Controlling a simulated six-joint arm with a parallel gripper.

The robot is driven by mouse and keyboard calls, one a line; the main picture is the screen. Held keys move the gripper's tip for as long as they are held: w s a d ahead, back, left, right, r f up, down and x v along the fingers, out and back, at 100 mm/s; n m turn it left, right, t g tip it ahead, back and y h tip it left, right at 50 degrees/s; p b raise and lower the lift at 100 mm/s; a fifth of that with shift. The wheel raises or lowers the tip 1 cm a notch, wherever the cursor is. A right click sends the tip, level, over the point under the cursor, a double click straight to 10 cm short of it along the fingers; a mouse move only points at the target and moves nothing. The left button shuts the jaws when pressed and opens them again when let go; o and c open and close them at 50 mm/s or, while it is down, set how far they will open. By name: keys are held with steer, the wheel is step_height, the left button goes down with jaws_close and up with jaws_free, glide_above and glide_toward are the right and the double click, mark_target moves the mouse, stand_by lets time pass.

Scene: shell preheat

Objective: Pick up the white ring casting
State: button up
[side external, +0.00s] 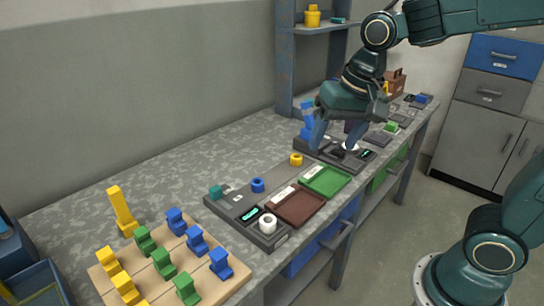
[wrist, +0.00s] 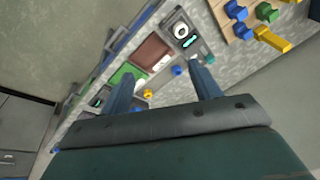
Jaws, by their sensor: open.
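The white ring casting (side external: 268,228) stands on a dark grey device (side external: 240,214) with a lit teal display, at the near part of the bench. In the wrist view the ring (wrist: 176,33) shows near the top, with its round opening facing the camera. My gripper (side external: 335,143) is well away from it, farther back along the bench, over a second dark device (side external: 372,155). Its fingers (wrist: 161,70) are apart with nothing visible between them. A white round item (side external: 351,147) sits by the fingers, partly hidden.
A brown tray (side external: 297,207) and a green tray (side external: 325,181) lie between the two devices. A wooden board (side external: 150,273) with several coloured blocks is at the near end.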

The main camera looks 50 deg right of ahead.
steer(key=w+a+f+m+g, duration=0.2)
steer(key=w+f+m, duration=0.25)
steer(key=w, duration=0.25)
steer(key=m+g, duration=0.1)
steer(key=m, duration=0.2)
glide_above(268, 215)
steer(key=a, duration=0.1)
step_height(268, 215, down, 7)
steer(key=shift+s+f, duration=0.2)
steer(key=shift+s, duration=0.2)
steer(key=shift+f, duration=4.25)
steer(key=shift+s+f, duration=0.1)
steer(key=shift+f, duration=2.5)
steer(key=shift+c, duration=0.4)
steer(key=c, duration=1)
